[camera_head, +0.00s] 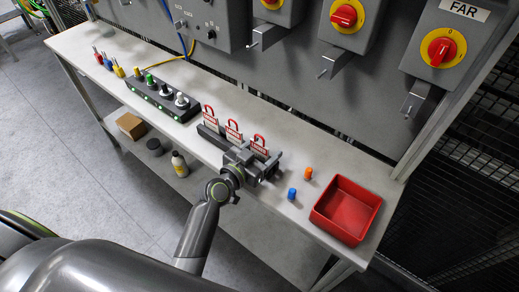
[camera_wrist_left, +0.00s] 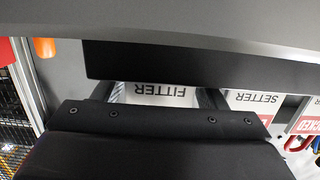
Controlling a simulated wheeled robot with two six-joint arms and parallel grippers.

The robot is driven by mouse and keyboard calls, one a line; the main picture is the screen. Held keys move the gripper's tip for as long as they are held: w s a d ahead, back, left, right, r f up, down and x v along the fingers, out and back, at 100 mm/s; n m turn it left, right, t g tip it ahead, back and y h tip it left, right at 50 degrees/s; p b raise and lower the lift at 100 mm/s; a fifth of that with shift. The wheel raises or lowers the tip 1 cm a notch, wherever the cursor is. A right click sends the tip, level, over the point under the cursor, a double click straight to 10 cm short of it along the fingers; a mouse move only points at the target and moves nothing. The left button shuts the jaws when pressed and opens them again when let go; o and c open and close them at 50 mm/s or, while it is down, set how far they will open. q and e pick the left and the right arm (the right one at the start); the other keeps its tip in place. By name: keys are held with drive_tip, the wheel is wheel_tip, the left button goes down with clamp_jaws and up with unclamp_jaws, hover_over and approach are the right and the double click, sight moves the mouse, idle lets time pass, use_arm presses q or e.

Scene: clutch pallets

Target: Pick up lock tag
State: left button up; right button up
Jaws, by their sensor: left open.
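Three lock tags with red shackles and red-and-white faces stand in a row in a dark rack: the left tag (camera_head: 208,115), the middle tag (camera_head: 233,132) and the right tag (camera_head: 259,147). My left gripper (camera_head: 266,171) is open in front of the right tag, hiding that end of the rack. In the left wrist view, a white label reading FITTER (camera_wrist_left: 162,91) shows upside down between the dark fingers. A SETTER label (camera_wrist_left: 257,97) and part of a red-and-white tag (camera_wrist_left: 305,118) are to its right. Contact with any tag cannot be told. My right gripper is not in view.
A red tray (camera_head: 345,211) stands at the bench's right end, with an orange peg (camera_head: 308,173) and a blue peg (camera_head: 292,194) left of it. A dark box with knobs (camera_head: 160,96) is left of the rack. The grey panel with red-yellow switches (camera_head: 343,16) rises behind.

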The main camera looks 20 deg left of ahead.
use_arm(q)
drive_tip(key=shift+w+d, duration=0.1)
drive_tip(key=shift+w, duration=0.05)
drive_tip(key=c, duration=0.7)
wheel_tip(320, 180, up, 10)
drive_tip(key=shift+f+p, duration=0.1)
drive_tip(key=shift+p, duration=0.25)
drive_tip(key=shift+c, duration=0.2)
